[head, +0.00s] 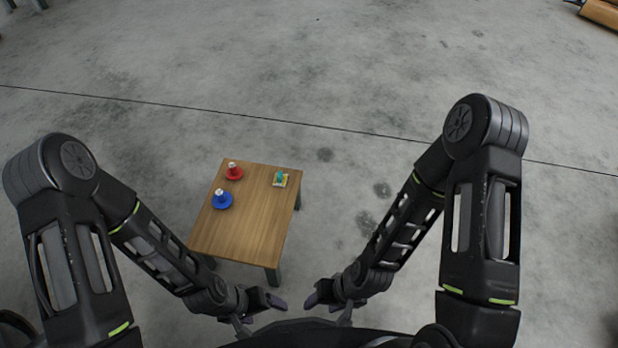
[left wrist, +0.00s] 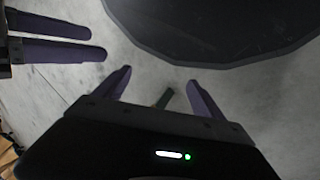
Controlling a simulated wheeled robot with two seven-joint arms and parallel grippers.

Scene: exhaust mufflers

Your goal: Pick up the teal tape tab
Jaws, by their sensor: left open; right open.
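The teal tape tab (head: 280,176) is a small teal piece on a pale yellow and white base near the far right corner of the small wooden table (head: 245,232). My left gripper (head: 272,312) is in front of the table's near edge, well apart from the tab. In the left wrist view the left gripper (left wrist: 160,85) shows two spread purple fingers with nothing between them but floor and a table leg further off. My right gripper (head: 312,303) is to the right of the left one, also empty and away from the tab; its fingers show at the upper left of the left wrist view (left wrist: 60,38).
A red disc-shaped piece (head: 234,176) with a pale top stands at the table's far left. A blue one (head: 222,204) stands nearer at the left edge. The table's middle and near part are bare. Open concrete floor (head: 350,60) surrounds the table.

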